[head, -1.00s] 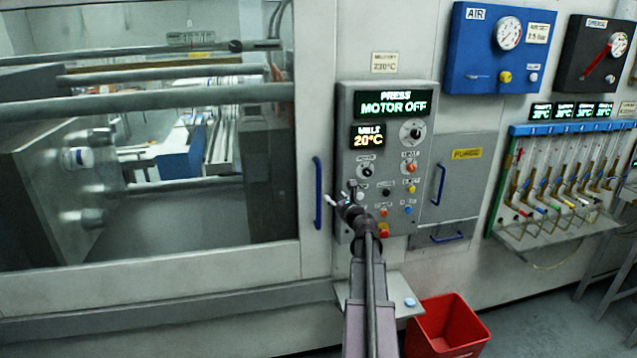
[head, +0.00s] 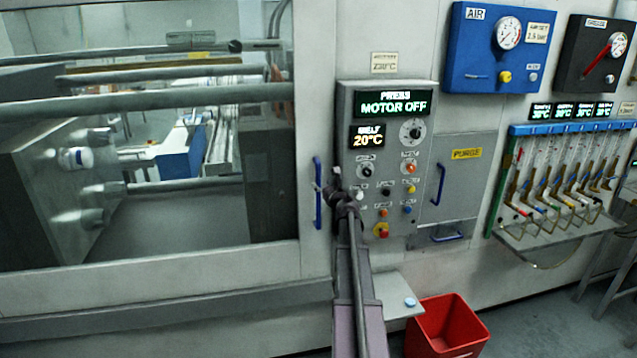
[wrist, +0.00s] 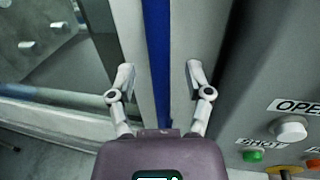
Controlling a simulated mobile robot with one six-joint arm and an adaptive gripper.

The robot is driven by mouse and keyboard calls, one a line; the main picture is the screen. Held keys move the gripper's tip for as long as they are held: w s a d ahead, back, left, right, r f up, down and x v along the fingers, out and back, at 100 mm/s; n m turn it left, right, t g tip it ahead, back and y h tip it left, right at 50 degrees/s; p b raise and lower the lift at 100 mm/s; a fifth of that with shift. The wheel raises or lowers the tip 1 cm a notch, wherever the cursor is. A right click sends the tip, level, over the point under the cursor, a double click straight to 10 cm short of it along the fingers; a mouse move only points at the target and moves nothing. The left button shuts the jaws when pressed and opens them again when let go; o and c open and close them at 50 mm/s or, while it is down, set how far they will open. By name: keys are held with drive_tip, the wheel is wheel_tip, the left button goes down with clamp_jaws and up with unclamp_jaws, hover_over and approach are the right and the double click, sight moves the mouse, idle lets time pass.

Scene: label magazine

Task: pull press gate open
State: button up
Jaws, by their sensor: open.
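The press gate (head: 150,252) is a large framed window on the left in the head view, and it looks closed. Its blue vertical handle (head: 317,192) is on the right part of the frame. My gripper (head: 324,187) is at the handle, partly hidden by my own wrist. In the wrist view the blue handle (wrist: 157,60) runs upright between the two spread fingers of my gripper (wrist: 159,78). The fingers are apart, with a gap on each side of the bar.
The control panel (head: 347,225) reads MOTOR OFF and stands just right of the handle. Its buttons, such as the white one (wrist: 291,130), are close to my right finger. A small shelf (head: 388,290) and a red bin (head: 447,325) are below.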

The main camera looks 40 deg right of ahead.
sight(320, 182)
drive_tip(key=shift+x, duration=1.75)
clamp_jaws()
